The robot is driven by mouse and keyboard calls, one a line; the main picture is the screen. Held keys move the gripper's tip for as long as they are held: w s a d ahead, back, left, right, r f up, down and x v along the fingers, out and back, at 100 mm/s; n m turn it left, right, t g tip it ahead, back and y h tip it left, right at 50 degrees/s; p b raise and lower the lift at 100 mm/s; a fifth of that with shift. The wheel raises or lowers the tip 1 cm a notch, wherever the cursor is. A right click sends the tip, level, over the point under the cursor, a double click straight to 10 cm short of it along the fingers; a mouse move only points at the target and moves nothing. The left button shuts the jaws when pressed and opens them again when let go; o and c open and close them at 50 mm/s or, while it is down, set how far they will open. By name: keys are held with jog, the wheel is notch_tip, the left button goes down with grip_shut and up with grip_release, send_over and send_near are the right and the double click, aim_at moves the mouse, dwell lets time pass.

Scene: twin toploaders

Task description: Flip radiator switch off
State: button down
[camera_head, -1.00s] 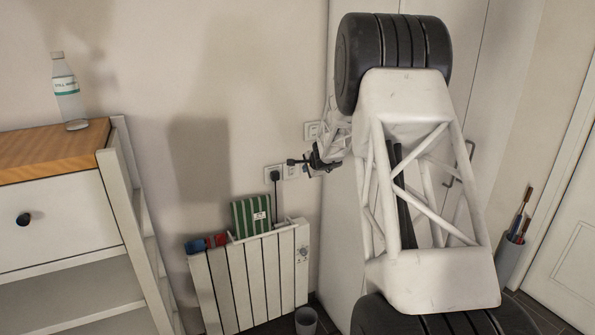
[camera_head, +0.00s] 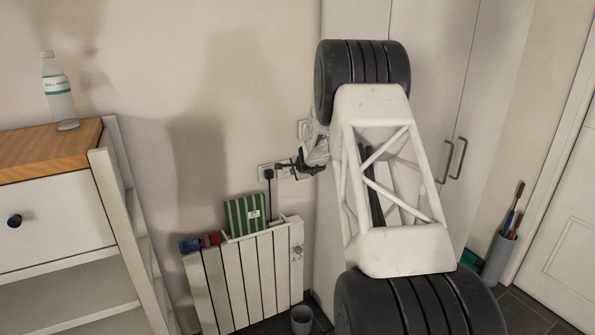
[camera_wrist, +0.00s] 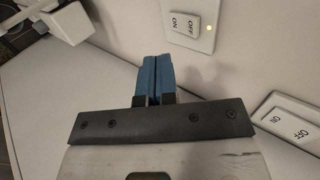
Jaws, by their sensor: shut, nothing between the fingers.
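My gripper (camera_wrist: 155,78) is shut, its blue fingertips together and empty in the wrist view. A white rocker switch (camera_wrist: 187,22) marked ON and OFF is on a wall plate just beyond and right of the fingertips, with a small lit lamp beside it. The fingertips look apart from the rocker, though depth is hard to judge. A second ON/OFF switch (camera_wrist: 288,120) is at the right edge. In the head view my gripper (camera_head: 283,163) is at the wall plates (camera_head: 287,172), partly covering them. The white radiator (camera_head: 245,275) stands below, its black plug (camera_head: 268,174) in the socket beside.
A green striped item (camera_head: 245,214) and small red and blue items (camera_head: 200,242) lie on the radiator. A grey bin (camera_head: 303,320) stands on the floor. A wooden-topped cabinet (camera_head: 50,150) with a bottle (camera_head: 60,95) is at left. Tall white doors (camera_head: 450,100) stand behind my arm.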

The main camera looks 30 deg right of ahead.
aim_at(286, 168)
jog(key=shift+w+f, duration=0.2)
jog(key=shift+w, duration=0.8)
jog(key=shift+w+f, duration=0.15)
jog(key=shift+w, duration=0.8)
jog(key=shift+w+f, duration=0.2)
jog(key=shift+w, duration=0.8)
jog(key=shift+w, duration=0.1)
jog(key=shift+w+r, duration=0.1)
jog(key=shift+w, duration=0.1)
jog(key=shift+r, duration=0.15)
jog(key=shift+r, duration=0.6)
jog(key=shift+s+r, duration=0.1)
jog(key=shift+s, duration=0.15)
